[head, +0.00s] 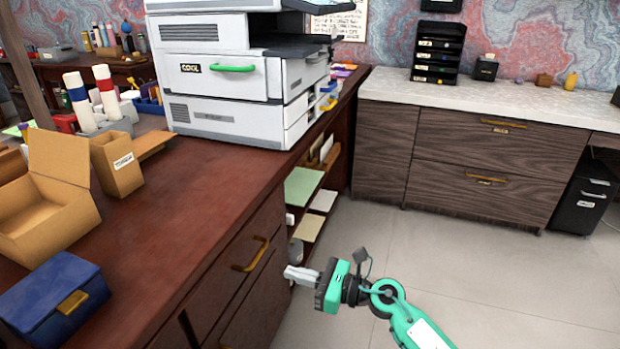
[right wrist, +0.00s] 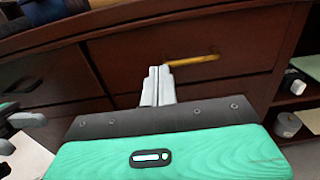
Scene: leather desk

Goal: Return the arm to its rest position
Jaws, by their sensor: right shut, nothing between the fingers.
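My right gripper (head: 301,274) is in front of the dark wooden desk's drawers, below the desktop level, to the right of a brass drawer handle (head: 250,254). In the right wrist view its two grey fingers (right wrist: 158,86) are together with nothing between them. The drawer handle also shows there (right wrist: 192,61), just beyond the fingertips to the right. I cannot tell whether the fingers touch the drawer front. The green right arm (head: 412,318) comes in from the bottom right. My left gripper is not seen in the head view.
The desktop (head: 205,200) holds a blue box (head: 52,298), an open cardboard box (head: 50,215), a smaller carton (head: 117,165) and a large printer (head: 225,85). Open shelves (head: 308,185) with papers are beside the drawers. The floor (head: 470,260) to the right is clear.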

